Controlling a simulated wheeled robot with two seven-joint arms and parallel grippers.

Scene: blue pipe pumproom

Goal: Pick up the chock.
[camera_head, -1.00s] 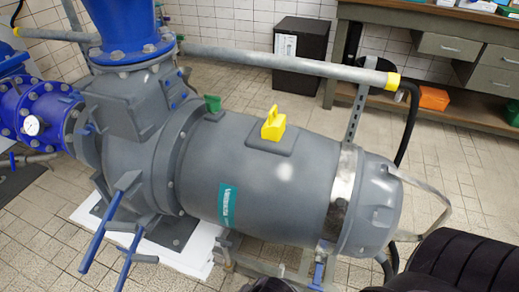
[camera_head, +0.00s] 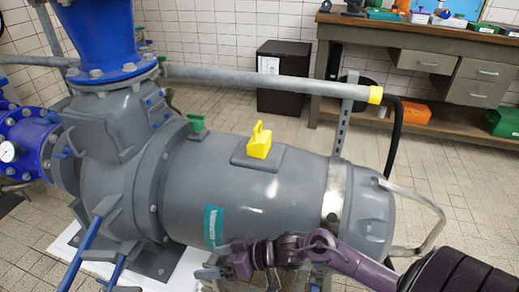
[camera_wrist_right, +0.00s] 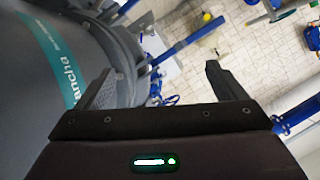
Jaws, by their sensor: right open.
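A yellow wedge-like block with a handle, which looks like the chock (camera_head: 259,141), sits on a raised flat pad (camera_head: 270,159) on top of the grey pump body (camera_head: 265,195). My right gripper (camera_head: 225,263) is open and empty in front of the pump's near side, below and a little left of the yellow block, apart from it. In the right wrist view its two fingers (camera_wrist_right: 157,72) are spread, with the pump's side and teal label at left and tiled floor beyond. The yellow block cannot be made out between them. My left gripper is not in view.
A small green piece (camera_head: 196,124) sits on the pump left of the yellow block. A grey rail (camera_head: 265,82) runs behind the pump. Blue handles (camera_head: 85,245) stick out at lower left. A workbench (camera_head: 425,60) stands at the back right. Space above the yellow block is clear.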

